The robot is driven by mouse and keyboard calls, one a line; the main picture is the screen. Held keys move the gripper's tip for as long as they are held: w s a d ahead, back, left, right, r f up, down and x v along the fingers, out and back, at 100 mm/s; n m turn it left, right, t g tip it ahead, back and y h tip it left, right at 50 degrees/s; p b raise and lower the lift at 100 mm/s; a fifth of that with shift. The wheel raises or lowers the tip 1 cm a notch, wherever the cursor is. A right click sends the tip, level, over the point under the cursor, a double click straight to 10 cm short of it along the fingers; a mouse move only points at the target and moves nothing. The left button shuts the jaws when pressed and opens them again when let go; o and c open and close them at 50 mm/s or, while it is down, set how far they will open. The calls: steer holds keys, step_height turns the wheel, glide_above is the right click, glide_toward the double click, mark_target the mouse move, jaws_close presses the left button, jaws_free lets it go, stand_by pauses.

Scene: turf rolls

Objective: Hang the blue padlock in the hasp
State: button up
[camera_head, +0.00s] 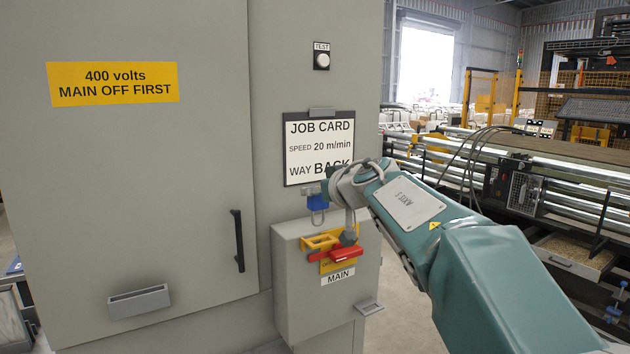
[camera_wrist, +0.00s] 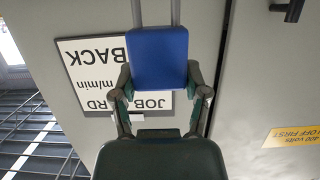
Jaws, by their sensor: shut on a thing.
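The blue padlock (camera_head: 317,202) hangs in front of the cabinet with its grey shackle pointing down. In the wrist view the padlock (camera_wrist: 158,58) sits between the two fingers of my gripper (camera_wrist: 160,82), which is shut on its body. In the head view my gripper (camera_head: 325,189) is partly hidden by its own wrist and cable. The hasp is not clearly distinct; a yellow bracket (camera_head: 318,242) and a red handle (camera_head: 342,252) stand on the grey box marked MAIN (camera_head: 300,290). The padlock is above this bracket and apart from it in the picture.
A job card (camera_head: 318,140) hangs on the cabinet just above the padlock. The cabinet door has a black handle (camera_head: 238,240) at left. A small grey ledge (camera_head: 368,307) juts from the box's lower right. Machinery with rails (camera_head: 560,170) stands at right, behind my arm.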

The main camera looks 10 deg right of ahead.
steer(key=shift+d+f, duration=0.85)
steer(key=shift+f, duration=0.1)
steer(key=shift+a+f, duration=0.1)
steer(key=shift+a, duration=0.7)
steer(key=shift+d, duration=0.5)
steer(key=shift+a, duration=0.1)
steer(key=shift+a, duration=0.25)
steer(key=shift+d, duration=0.1)
steer(key=shift+d, duration=0.3)
steer(key=shift+a, duration=0.2)
